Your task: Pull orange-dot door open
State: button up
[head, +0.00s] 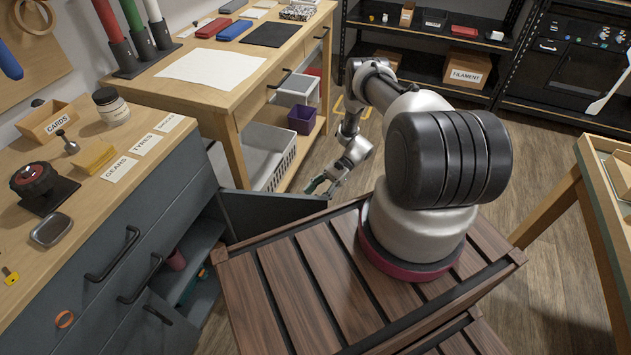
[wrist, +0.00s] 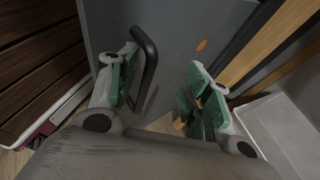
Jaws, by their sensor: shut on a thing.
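The orange-dot door (wrist: 185,25) is a dark grey panel with an orange dot (wrist: 202,45) and a black bar handle (wrist: 150,62) in the wrist view. In the head view the door (head: 268,208) stands swung out from the grey cabinet (head: 125,235), its opening showing shelves. My gripper (head: 322,184), with green finger pads, is at the door's outer end. In the wrist view my gripper (wrist: 168,92) has the handle between its fingers, close against the left pad; the exact contact is partly hidden.
The wooden slatted platform (head: 290,285) is close to the door. A cup (head: 177,260) is inside the cabinet. A white basket (head: 268,155) and purple bin (head: 303,119) sit under the workbench (head: 150,85) beyond the door. Open floor (head: 535,240) lies to the right.

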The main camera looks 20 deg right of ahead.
jog(key=shift+o, duration=0.2)
jog(key=shift+w+d+r, duration=0.15)
jog(key=shift+w+r, duration=0.05)
jog(key=shift+w, duration=0.35)
jog(key=shift+w+d+r, duration=0.15)
jog(key=shift+w, duration=0.4)
jog(key=o, duration=0.3)
jog(key=shift+w+d, duration=0.25)
jog(key=shift+w, duration=0.35)
jog(key=shift+w+d, duration=0.15)
jog(key=shift+w, duration=0.15)
jog(key=c, duration=0.3)
jog(key=shift+w+d+f, duration=0.1)
jog(key=shift+w+d, duration=0.15)
jog(key=shift+w, duration=0.25)
jog(key=shift+w+d+f, duration=0.1)
jog(key=shift+w+d, duration=0.1)
jog(key=shift+w, duration=0.3)
jog(key=shift+c, duration=0.2)
